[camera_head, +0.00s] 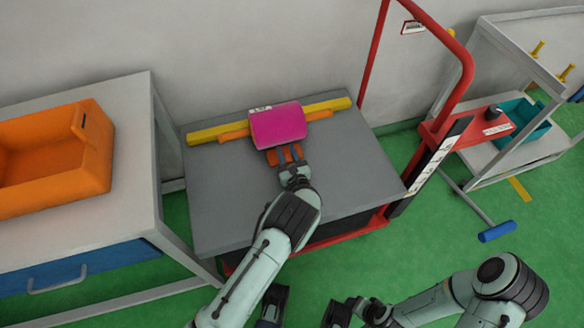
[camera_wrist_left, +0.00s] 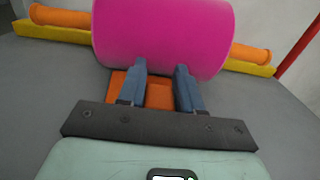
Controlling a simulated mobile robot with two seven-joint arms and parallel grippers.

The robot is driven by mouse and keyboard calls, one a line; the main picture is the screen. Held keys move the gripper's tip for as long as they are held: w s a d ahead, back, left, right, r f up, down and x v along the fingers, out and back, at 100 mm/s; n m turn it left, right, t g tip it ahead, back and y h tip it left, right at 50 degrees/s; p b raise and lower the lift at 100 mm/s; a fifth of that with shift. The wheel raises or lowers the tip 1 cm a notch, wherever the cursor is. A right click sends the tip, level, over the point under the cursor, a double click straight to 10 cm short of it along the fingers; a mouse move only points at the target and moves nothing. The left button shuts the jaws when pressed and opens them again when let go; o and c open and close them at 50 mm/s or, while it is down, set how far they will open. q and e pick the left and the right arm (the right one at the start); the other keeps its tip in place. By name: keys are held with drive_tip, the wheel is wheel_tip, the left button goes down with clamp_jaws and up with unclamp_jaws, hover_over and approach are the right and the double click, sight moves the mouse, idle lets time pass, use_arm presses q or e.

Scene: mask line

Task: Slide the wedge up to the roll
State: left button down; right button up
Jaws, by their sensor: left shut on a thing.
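The magenta roll (camera_head: 278,125) lies on the grey platform of a red cart, with an orange core sticking out at both ends. The orange wedge (camera_head: 284,156) lies on the platform at the roll's near side. My left gripper (camera_head: 285,152) is shut on the wedge, which also shows between its blue-grey fingers in the left wrist view (camera_wrist_left: 158,96). The wedge's far end meets the roll's lower edge in that view; the roll (camera_wrist_left: 162,38) hides whether they touch. My right gripper (camera_head: 340,312) is low in the head view, away from the cart; its fingers are unclear.
A yellow bar (camera_head: 335,103) runs along the platform behind the roll. The grey platform (camera_head: 225,205) is otherwise bare. A table with an orange crate (camera_head: 60,150) stands at left. The cart's red handle (camera_head: 459,90) rises at right, before a shelf with a teal bin (camera_head: 525,125).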

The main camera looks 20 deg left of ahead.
use_arm(q)
drive_tip(key=shift+w+a, duration=0.25)
drive_tip(key=shift+w, duration=0.1)
use_arm(e)
drive_tip(key=shift+w+d+f, duration=0.15)
drive_tip(key=shift+w+d, duration=0.05)
drive_tip(key=shift+w, duration=0.15)
use_arm(q)
drive_tip(key=c, duration=0.8)
unclamp_jaws()
drive_tip(key=shift+c, duration=0.2)
drive_tip(key=p+v, duration=0.2)
drive_tip(key=v, duration=1.1)
drive_tip(key=shift+s+d, duration=0.15)
drive_tip(key=shift+s, duration=0.05)
use_arm(e)
drive_tip(key=shift+g, duration=0.6)
drive_tip(key=s+r, duration=0.1)
drive_tip(key=s+a+r, duration=0.2)
drive_tip(key=s, duration=0.1)
